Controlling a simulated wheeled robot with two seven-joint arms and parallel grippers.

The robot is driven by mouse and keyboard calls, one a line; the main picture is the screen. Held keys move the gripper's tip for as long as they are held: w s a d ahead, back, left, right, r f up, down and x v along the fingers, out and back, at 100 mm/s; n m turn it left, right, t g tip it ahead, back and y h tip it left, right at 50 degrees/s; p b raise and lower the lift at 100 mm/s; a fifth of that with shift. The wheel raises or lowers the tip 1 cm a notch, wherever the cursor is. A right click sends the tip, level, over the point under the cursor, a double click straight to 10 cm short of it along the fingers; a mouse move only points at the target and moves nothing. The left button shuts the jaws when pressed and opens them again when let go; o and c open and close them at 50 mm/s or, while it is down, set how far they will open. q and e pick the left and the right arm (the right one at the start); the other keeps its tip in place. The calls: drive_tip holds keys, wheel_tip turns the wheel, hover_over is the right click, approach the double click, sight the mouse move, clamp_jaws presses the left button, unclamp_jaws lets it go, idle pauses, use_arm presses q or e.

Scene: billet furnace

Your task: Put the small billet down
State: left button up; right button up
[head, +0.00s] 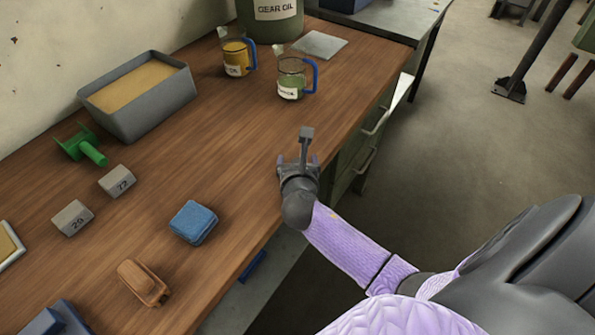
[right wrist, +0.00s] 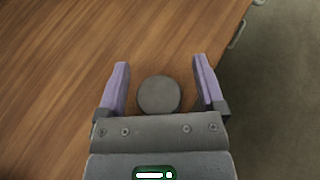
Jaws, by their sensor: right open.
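The small billet (right wrist: 158,95) shows in the right wrist view as a dark grey round end, seen end-on against the wooden bench top. My right gripper (right wrist: 160,64) is open, with one purple finger on each side of the billet and a visible gap to each. In the head view my right gripper (head: 298,160) is over the front edge of the bench; I cannot make out the billet there. How far the billet's lower end is from the wood is hidden. My left gripper is not in view.
The wooden bench (head: 190,135) holds a sand-filled grey bin (head: 150,118), two numbered grey blocks (head: 72,218), a green tool (head: 85,147), a blue block (head: 194,222), a brown brush-like object (head: 143,283) and two jugs (head: 292,80). Wood around the right gripper is clear.

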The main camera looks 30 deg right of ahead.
clamp_jaws()
idle(0.3)
drive_tip(key=shift+r, duration=0.15)
